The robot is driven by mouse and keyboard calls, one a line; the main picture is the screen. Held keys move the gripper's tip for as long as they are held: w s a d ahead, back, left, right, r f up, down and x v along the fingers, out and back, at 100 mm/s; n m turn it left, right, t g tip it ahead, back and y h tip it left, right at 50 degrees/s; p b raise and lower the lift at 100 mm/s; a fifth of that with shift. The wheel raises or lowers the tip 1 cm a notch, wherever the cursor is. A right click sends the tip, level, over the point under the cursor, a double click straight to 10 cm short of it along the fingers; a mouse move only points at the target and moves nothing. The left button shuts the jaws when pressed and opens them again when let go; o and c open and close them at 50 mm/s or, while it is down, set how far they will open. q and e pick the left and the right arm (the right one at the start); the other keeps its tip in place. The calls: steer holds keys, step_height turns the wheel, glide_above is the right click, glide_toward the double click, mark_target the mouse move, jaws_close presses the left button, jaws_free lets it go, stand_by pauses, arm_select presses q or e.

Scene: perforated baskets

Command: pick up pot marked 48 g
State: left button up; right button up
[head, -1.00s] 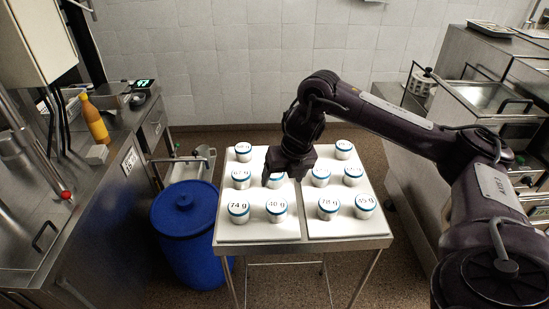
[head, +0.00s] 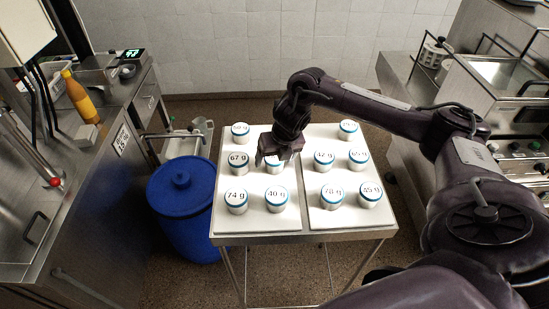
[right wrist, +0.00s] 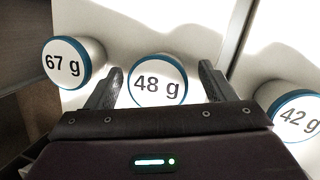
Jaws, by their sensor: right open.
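The pot marked 48 g (right wrist: 157,82) is a white pot with a blue rim and shows between my right gripper's fingers in the right wrist view. My right gripper (right wrist: 162,75) is open, with one finger on each side of the pot's lid in that view. I cannot tell whether the fingers touch it or how low they reach. In the head view my right gripper (head: 278,158) hides most of this pot (head: 274,167) in the left group's middle row. My left gripper is not in view.
The 67 g pot (right wrist: 65,63) is left of the gripper and the 42 g pot (right wrist: 297,117) is right. The 40 g pot (head: 276,198) stands in front. Several similar pots stand on two white boards on the table (head: 300,238). A blue barrel (head: 182,215) stands left.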

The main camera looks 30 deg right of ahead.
mark_target(275, 157)
steer(key=c, duration=1)
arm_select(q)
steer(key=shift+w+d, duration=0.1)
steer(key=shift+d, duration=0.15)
arm_select(e)
steer(key=shift+c, duration=0.2)
